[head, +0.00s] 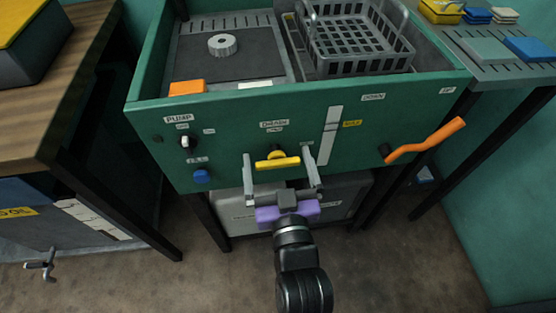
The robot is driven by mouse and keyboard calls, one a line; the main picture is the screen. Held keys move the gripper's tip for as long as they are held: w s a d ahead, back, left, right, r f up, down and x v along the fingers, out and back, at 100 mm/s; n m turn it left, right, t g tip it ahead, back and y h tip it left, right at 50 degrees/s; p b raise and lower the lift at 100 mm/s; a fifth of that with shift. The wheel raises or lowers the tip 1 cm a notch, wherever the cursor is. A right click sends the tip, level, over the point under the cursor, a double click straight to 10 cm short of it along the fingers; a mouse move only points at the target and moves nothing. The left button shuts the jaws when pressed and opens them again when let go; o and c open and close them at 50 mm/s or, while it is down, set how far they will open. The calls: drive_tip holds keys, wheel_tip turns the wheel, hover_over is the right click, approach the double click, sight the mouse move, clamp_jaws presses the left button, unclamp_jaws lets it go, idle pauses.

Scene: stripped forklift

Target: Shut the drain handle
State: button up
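The yellow drain handle (278,163) sits on the front of the green panel (350,155), under a label that reads DRAIN. It lies about level, as a horizontal bar. My gripper (281,166) reaches up from below, with one grey finger at each side of the handle. The fingers are wide apart and nothing is clamped between them. Whether either finger touches the handle's ends cannot be told. The purple and black wrist is below the handle, in front of a grey box.
An orange crank (428,140) sticks out at the panel's right. A pump switch (188,143) and a blue knob (201,176) are at its left. A grey basket (355,40) stands in the tub above. A wooden bench (55,80) is at the left.

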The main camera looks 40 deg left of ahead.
drive_tip(key=v, duration=0.7)
drive_tip(key=shift+s+d, duration=0.25)
drive_tip(key=shift+s, duration=0.05)
idle(0.4)
